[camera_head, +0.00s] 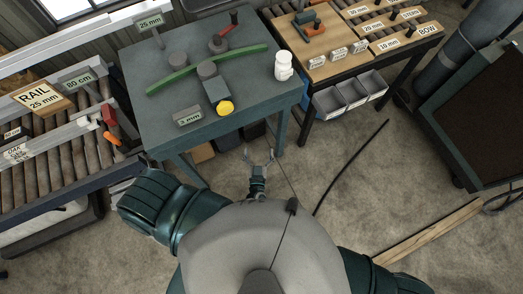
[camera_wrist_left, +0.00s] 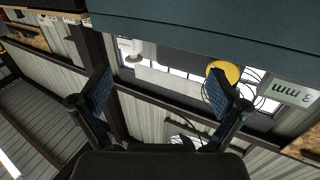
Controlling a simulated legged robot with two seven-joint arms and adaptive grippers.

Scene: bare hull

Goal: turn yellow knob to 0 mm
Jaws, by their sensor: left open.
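The yellow knob (camera_head: 226,107) sits on the front of a grey block device (camera_head: 213,88) on the teal table (camera_head: 150,110), near its front edge. A label reading 3 mm (camera_head: 188,117) stands to its left. A curved green strip (camera_head: 180,78) runs through the device past grey rollers. My left gripper (camera_head: 259,155) is open and empty, in front of the table and short of the knob. In the left wrist view the open fingers (camera_wrist_left: 158,90) frame the scene, with the yellow knob (camera_wrist_left: 224,72) partly behind the right finger. My right gripper is not seen.
A white bottle (camera_head: 284,66) stands on the table's right side. A red-handled crank (camera_head: 229,25) and a 25 mm label (camera_head: 150,22) are at the back. A roller rack (camera_head: 60,150) stands left, a wooden-topped bench (camera_head: 325,50) right. The floor in front is mostly clear.

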